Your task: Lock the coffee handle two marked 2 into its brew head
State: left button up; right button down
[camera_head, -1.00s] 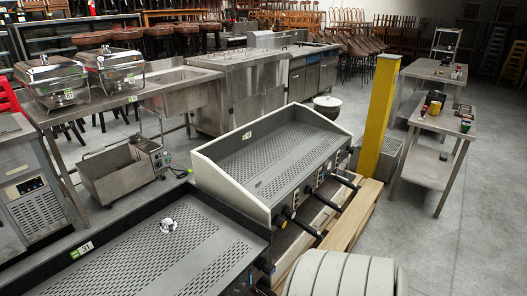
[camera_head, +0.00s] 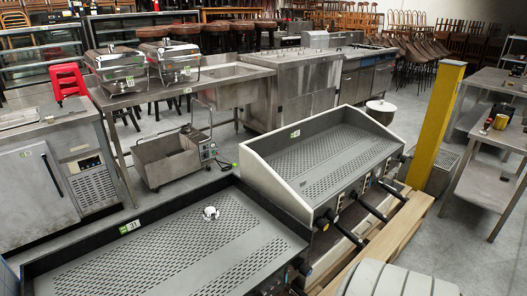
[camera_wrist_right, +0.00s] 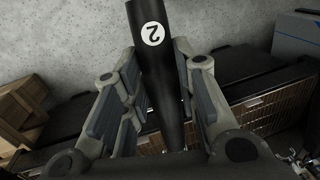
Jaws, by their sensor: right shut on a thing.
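The coffee handle two (camera_wrist_right: 168,88) is a black tapered grip with a white disc marked 2. In the right wrist view it runs from the top edge down between the fingers of my right gripper (camera_wrist_right: 156,72), which is shut on it. I cannot make out the brew head for handle two. My left gripper is not in view.
A second machine (camera_head: 140,258) with a round metal piece (camera_head: 211,213) on top stands at front left. A yellow post (camera_head: 437,118) and a steel table (camera_head: 482,188) stand at right. Wooden beams (camera_head: 385,245) lie under the machine's front. Grey floor is open at right.

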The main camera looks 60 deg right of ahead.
jog(key=w+a+m+b, duration=0.3)
jog(key=w+m+b, duration=0.1)
jog(key=w, duration=0.9)
jog(key=shift+w+a+m+t+b, duration=0.25)
jog(key=shift+m+t+b, duration=0.15)
dwell(0.9)
jog(key=shift+w+a+r+h, duration=0.1)
jog(key=shift+h, duration=0.2)
jog(key=shift+w+a+r+p, duration=0.1)
jog(key=shift+w+p, duration=0.15)
jog(key=shift+p, duration=0.25)
jog(key=shift+r, duration=0.1)
